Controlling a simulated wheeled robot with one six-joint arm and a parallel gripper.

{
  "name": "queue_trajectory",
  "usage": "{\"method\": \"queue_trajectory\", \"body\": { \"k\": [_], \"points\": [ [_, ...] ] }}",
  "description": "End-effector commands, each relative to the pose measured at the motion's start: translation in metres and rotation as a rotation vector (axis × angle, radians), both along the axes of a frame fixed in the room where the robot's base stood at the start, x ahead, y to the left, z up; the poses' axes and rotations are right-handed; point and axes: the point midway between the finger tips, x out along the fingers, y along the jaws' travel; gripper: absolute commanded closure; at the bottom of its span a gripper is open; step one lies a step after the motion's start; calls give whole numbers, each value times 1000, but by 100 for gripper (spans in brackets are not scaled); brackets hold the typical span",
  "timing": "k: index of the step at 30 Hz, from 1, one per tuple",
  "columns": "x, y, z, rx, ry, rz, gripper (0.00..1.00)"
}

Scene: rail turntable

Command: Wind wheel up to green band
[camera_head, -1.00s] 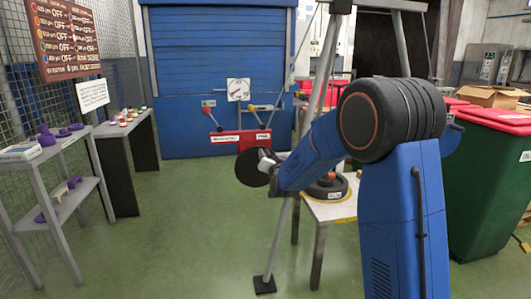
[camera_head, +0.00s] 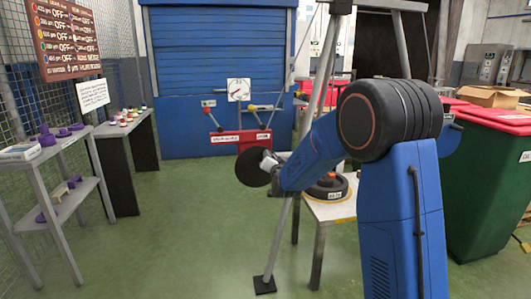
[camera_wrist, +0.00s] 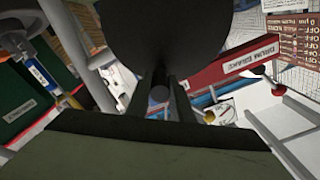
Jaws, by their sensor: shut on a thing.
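A dark round disc, which looks like the wheel (camera_head: 252,168), stands at the left end of my arm in the head view. It fills the top middle of the wrist view (camera_wrist: 160,25). My gripper (camera_wrist: 160,98) is shut on a small round grey handle (camera_wrist: 158,94) just below the disc in that view. In the head view my wrist hides most of the grip. A white dial plate (camera_head: 238,89) stands behind the wheel and also shows in the wrist view (camera_wrist: 224,112). Its needle and any green band are too small to read.
A red labelled beam (camera_head: 227,140) with levers lies behind the wheel. A metal tripod leg (camera_head: 279,245) stands close below my wrist. A small table (camera_head: 328,211) is beside it. Shelves (camera_head: 62,204) are at left; green floor between is clear.

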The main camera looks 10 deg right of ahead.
Motion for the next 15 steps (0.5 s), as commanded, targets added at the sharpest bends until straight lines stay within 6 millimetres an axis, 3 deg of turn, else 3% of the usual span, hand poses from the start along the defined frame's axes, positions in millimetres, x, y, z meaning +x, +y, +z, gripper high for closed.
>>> {"method": "queue_trajectory", "body": {
  "k": [9, 15],
  "points": [
    [0, -15, -14, 178, 7, -4, 100],
    [-1, -16, -15, 198, 7, -4, 100]
  ]
}}
